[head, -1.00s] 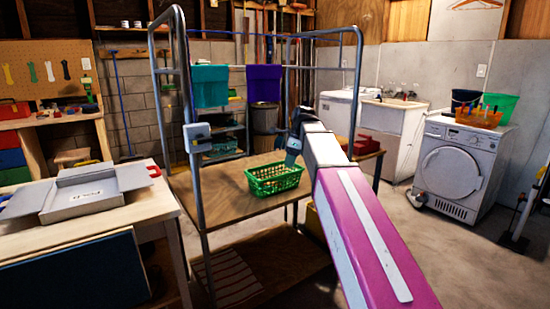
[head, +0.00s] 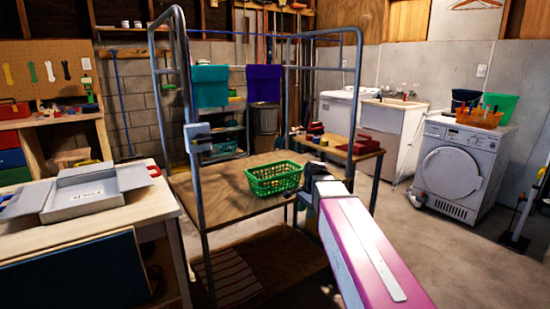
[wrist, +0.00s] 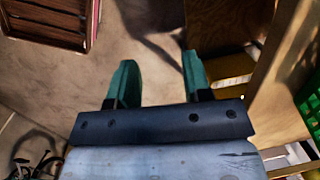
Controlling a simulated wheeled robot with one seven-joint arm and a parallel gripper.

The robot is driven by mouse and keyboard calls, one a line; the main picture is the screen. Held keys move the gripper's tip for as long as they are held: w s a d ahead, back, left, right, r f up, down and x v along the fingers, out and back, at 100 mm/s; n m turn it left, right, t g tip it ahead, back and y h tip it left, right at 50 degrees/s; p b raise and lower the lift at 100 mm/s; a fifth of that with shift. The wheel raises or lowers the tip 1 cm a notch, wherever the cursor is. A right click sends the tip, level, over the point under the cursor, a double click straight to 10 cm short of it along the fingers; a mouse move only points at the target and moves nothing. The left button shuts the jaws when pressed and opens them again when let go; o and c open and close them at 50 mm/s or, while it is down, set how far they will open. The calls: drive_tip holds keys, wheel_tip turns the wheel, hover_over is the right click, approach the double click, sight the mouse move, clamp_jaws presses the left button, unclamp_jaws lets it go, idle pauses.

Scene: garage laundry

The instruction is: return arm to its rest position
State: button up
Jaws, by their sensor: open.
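My arm reaches forward from the lower right of the head view. My gripper, mostly hidden behind the arm in the head view, shows in the wrist view (wrist: 157,80) with two green fingers apart and nothing between them. It points down over bare concrete floor, beside the edge of a wooden board (wrist: 262,75). The green basket (head: 273,178) stands upright on the wooden shelf of the metal rack (head: 215,195), left of my arm. Part of the basket also shows at the right edge of the wrist view (wrist: 310,105).
A workbench (head: 140,210) with an open grey box (head: 85,193) stands at the left. A small wooden table (head: 352,150) with red items is behind my arm. A white washer (head: 455,165) stands at the right.

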drive_tip(key=s+d+f+n, duration=0.3)
drive_tip(key=s+f+n, duration=0.2)
drive_tip(key=s+f, duration=0.2)
drive_tip(key=s+d+f+n+h, duration=0.1)
drive_tip(key=s+d+f+n, duration=0.2)
drive_tip(key=s+f+n, duration=0.3)
drive_tip(key=shift+s+d+f+n+h, duration=0.3)
drive_tip(key=shift+s+d+f, duration=0.05)
drive_tip(key=shift+f, duration=1.95)
